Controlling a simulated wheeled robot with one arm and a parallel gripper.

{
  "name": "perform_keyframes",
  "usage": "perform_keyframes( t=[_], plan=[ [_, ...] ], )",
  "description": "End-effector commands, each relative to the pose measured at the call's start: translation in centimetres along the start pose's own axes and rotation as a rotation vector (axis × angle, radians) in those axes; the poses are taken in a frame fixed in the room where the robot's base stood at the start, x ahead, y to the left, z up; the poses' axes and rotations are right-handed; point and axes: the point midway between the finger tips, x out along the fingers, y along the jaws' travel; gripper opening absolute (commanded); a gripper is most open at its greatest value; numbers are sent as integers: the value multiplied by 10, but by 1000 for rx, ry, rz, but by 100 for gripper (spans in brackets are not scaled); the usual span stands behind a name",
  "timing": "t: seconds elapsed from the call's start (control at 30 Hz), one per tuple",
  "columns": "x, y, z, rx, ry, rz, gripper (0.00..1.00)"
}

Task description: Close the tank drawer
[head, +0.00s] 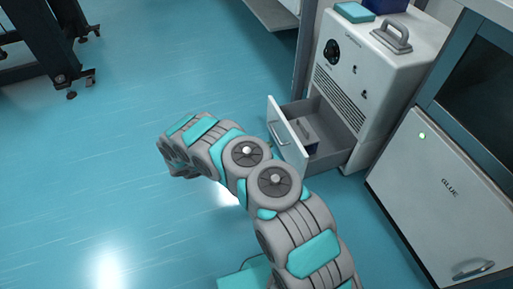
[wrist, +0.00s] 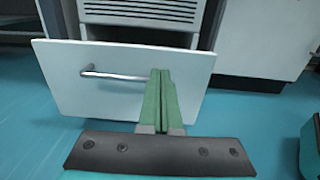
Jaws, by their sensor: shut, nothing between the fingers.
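The tank drawer (head: 287,140) is pulled out at the bottom of a white tank unit (head: 345,85). A small dark box with a handle (head: 303,133) lies inside it. In the wrist view the drawer's white front (wrist: 110,95) faces me, with a metal bar handle (wrist: 115,75) across it. I cannot tell whether the fingertips touch the front.
A white cabinet marked GLUE (head: 440,195) stands to the right of the tank unit. A dark table frame (head: 45,45) stands at the far left. The blue floor left of the drawer is clear.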

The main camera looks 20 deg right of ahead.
Motion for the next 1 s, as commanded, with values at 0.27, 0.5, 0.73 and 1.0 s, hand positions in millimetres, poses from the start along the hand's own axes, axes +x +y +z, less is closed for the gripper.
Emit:
perform_keyframes(
  t=[0.27, 0.5, 0.73, 1.0],
  plan=[
    [53, -1, 0, -2, 1, -3, 0],
    [78, 0, 0, 1, 0, -1, 0],
    [82, 0, 0, 1, 0, 0, 0],
    [83, 0, 0, 0, 0, 0, 0]
  ],
)
